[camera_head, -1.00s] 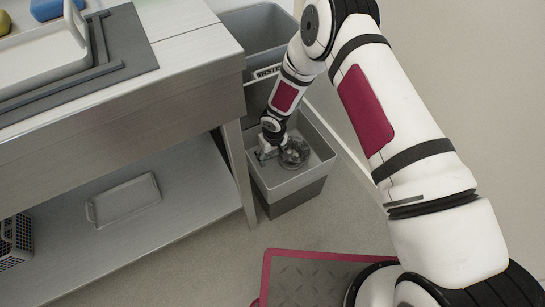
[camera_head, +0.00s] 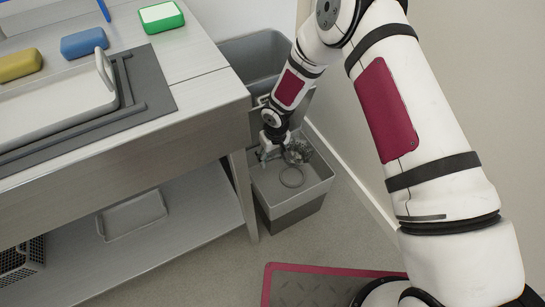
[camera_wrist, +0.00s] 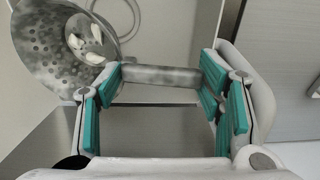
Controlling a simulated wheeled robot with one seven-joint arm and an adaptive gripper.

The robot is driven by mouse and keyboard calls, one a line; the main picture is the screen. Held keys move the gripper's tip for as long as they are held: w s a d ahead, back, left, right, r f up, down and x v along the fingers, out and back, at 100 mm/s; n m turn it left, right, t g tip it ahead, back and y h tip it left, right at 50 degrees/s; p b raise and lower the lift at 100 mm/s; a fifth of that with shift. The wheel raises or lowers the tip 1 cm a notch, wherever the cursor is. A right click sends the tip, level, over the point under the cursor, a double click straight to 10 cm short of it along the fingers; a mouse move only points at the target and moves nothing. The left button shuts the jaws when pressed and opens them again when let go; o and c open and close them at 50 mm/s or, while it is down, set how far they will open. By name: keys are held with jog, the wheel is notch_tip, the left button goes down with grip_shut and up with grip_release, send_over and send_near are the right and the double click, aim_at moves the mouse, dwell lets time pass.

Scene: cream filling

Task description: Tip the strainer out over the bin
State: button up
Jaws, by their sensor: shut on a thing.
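The strainer (camera_head: 299,153) is a metal bowl with many holes, held over the open grey bin (camera_head: 318,185). In the wrist view the strainer (camera_wrist: 50,48) is at upper left, tilted, with a few pale pieces (camera_wrist: 84,42) inside it. My gripper (camera_head: 268,153) is at the strainer's left in the head view. In the wrist view its teal-padded fingers (camera_wrist: 163,100) are shut on the strainer's grey handle (camera_wrist: 160,76). A thin ring (camera_head: 291,177) shows inside the bin, below the strainer.
A second grey bin (camera_head: 255,58) stands behind. A steel table (camera_head: 190,90) on the left carries a white tray (camera_head: 60,106), blue (camera_head: 84,43), yellow (camera_head: 20,65) and green (camera_head: 160,17) blocks. A wall is close on the right. A red-edged mat (camera_head: 300,285) lies in front.

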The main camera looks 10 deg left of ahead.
notch_tip(320, 180, up, 11)
jog(key=p, duration=0.5)
jog(key=shift+p, duration=0.3)
dwell(0.5)
jog(key=s+d+r+m, duration=0.2)
jog(key=d+r+m, duration=0.1)
jog(key=d+r, duration=0.8)
jog(key=s+d+r+m, duration=0.2)
jog(key=d+r+m, duration=0.2)
jog(key=d+r, duration=0.8)
jog(key=s+d+r+p, duration=0.1)
jog(key=s+r+p, duration=0.8)
jog(key=p, duration=0.9)
notch_tip(320, 180, up, 3)
jog(key=shift+s+d+f+h, duration=0.15)
jog(key=shift+d+h, duration=0.1)
jog(key=shift+h, duration=0.15)
